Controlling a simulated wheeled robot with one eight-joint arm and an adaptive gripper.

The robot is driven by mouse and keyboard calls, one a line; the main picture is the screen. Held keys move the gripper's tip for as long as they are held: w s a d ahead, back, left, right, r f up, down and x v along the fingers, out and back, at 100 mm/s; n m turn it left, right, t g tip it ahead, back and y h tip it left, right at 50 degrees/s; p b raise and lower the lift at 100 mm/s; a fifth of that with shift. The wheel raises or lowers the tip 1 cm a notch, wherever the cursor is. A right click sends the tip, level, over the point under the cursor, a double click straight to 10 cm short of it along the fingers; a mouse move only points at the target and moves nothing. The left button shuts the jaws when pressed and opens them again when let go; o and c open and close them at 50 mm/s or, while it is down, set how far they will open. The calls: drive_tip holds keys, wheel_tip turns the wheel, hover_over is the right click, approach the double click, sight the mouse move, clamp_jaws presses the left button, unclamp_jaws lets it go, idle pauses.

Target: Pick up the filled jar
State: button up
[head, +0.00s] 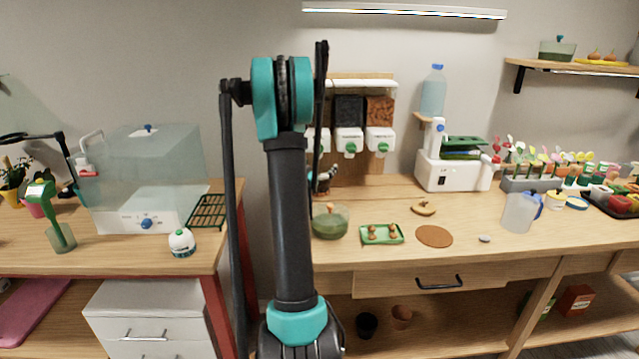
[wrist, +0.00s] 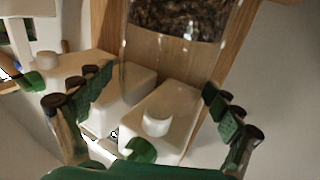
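I cannot make out a jar that is clearly the filled one. A squat green glass container (head: 331,222) with an orange-brown knob stands on the right bench, beside my upright arm in the head view. My gripper (wrist: 155,112) is open, with its green-padded fingers wide apart in the wrist view. White dispenser outlets show beyond and between the fingers, and nothing is visibly held. In the head view the gripper (head: 322,182) is small and partly hidden behind my arm, in front of the dispensers.
Dispensers with dark (head: 349,110) and brown (head: 380,110) fill hang on a wooden back panel. A green tray (head: 382,234), a brown round mat (head: 434,236) and a clear jug (head: 519,212) stand on the right bench. A clear-hooded box (head: 148,180) is on the left bench.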

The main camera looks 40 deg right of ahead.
drive_tip(key=c, duration=1.8)
drive_tip(key=shift+r, duration=0.2)
